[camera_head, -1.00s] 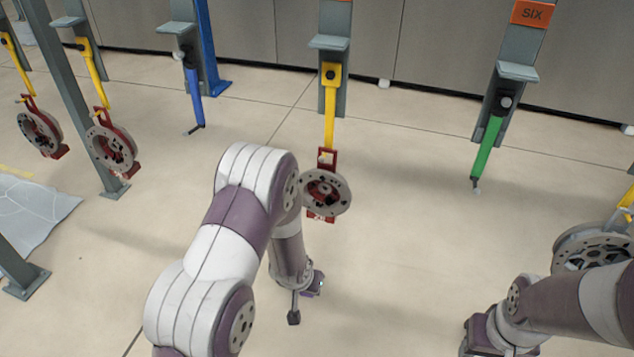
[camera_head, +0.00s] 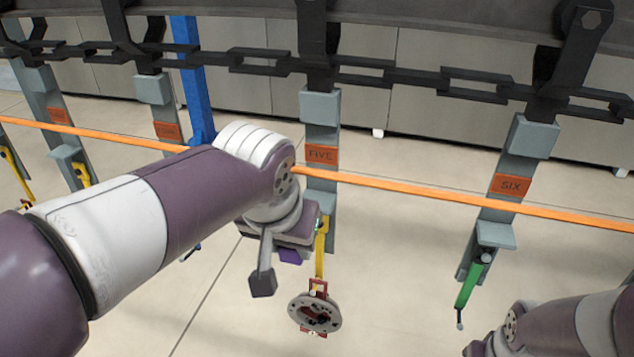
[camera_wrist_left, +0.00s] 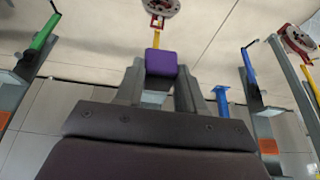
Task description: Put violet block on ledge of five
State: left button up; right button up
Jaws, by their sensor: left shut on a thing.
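The violet block (camera_head: 290,256) shows as a small patch under my left gripper (camera_head: 287,248) in the head view. In the left wrist view the violet block (camera_wrist_left: 161,62) sits between the fingertips, and the left gripper (camera_wrist_left: 161,72) is shut on it. The hanger labelled FIVE (camera_head: 321,155) hangs just to the right of the gripper. Its grey ledge (camera_head: 320,200) is below the sign, partly hidden by my wrist. In the wrist view a pale ledge (camera_wrist_left: 152,99) shows between the fingers, beyond the block; contact cannot be told. My right gripper's fingers are out of frame.
A yellow hook with a round metal part (camera_head: 315,314) hangs below hanger five. Hanger SIX (camera_head: 510,185) with a green hook (camera_head: 467,291) is to the right. An orange rail (camera_head: 430,191) and a dark chain (camera_head: 375,72) run across. The floor between hangers is clear.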

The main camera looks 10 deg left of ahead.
pick_arm(q)
jog(key=w+p, duration=0.1)
jog(key=w, duration=0.7)
jog(key=shift+w, duration=0.35)
jog(key=w+p, duration=0.2)
jog(key=w, duration=0.1)
jog(key=w+p, duration=0.1)
jog(key=w, duration=0.1)
jog(key=shift+w+r+p, duration=0.25)
jog(key=shift+p, duration=0.15)
jog(key=shift+w+d+f+p, duration=0.1)
jog(key=shift+w+f+p, duration=0.1)
jog(key=shift+f+p, duration=0.35)
jog(key=shift+w+f, duration=0.1)
jog(key=shift+f, duration=0.05)
jog(key=o, duration=1.2)
